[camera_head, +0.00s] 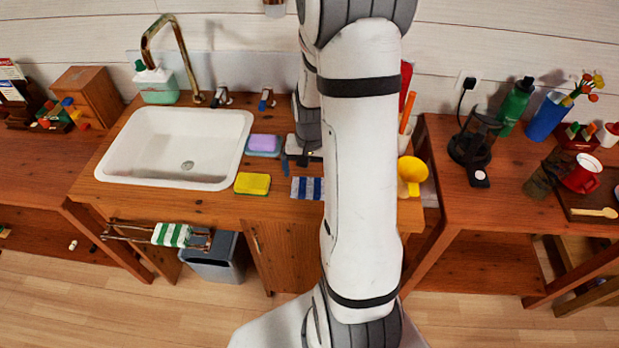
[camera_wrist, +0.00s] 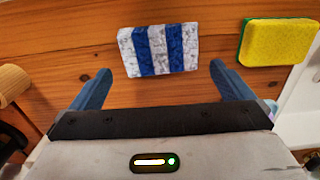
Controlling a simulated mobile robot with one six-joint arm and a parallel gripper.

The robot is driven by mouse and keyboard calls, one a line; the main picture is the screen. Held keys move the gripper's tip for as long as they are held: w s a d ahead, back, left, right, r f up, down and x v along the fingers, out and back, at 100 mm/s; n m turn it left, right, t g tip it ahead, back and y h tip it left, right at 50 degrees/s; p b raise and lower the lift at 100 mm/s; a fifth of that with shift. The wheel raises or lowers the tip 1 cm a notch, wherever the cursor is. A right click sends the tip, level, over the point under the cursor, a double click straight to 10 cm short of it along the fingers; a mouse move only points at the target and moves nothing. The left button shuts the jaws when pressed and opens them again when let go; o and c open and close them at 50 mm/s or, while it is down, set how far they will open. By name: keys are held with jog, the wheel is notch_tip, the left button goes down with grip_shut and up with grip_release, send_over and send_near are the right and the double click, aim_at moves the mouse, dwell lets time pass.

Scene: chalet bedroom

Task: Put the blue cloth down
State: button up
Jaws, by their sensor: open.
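The blue cloth (camera_wrist: 158,50), striped blue and white, lies flat on the wooden counter in the wrist view. In the head view the blue cloth (camera_head: 306,188) lies near the counter's front edge, partly hidden behind my arm. My gripper (camera_wrist: 155,80) is open, its two blue fingers apart, with the cloth beyond and between the fingertips and nothing held. In the head view my gripper is mostly hidden by my arm. I cannot tell its exact height over the counter.
A yellow-green sponge (camera_head: 252,184) lies left of the cloth, and a purple sponge (camera_head: 264,144) lies behind it. The white sink (camera_head: 188,148) is farther left. A yellow cup (camera_head: 411,175) stands right of my arm. A green-striped cloth (camera_head: 171,235) hangs on a front rail.

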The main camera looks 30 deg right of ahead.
aim_at(310, 184)
notch_tip(310, 184, up, 7)
jog(key=s+a+r+n+t, duration=0.3)
jog(key=s+a+r+n, duration=0.3)
jog(key=s+a+r, duration=0.6)
jog(key=shift+s+a+r+n, duration=0.3)
jog(key=shift+s+n, duration=0.1)
jog(key=shift+s, duration=0.15)
jog(key=shift+c, duration=0.2)
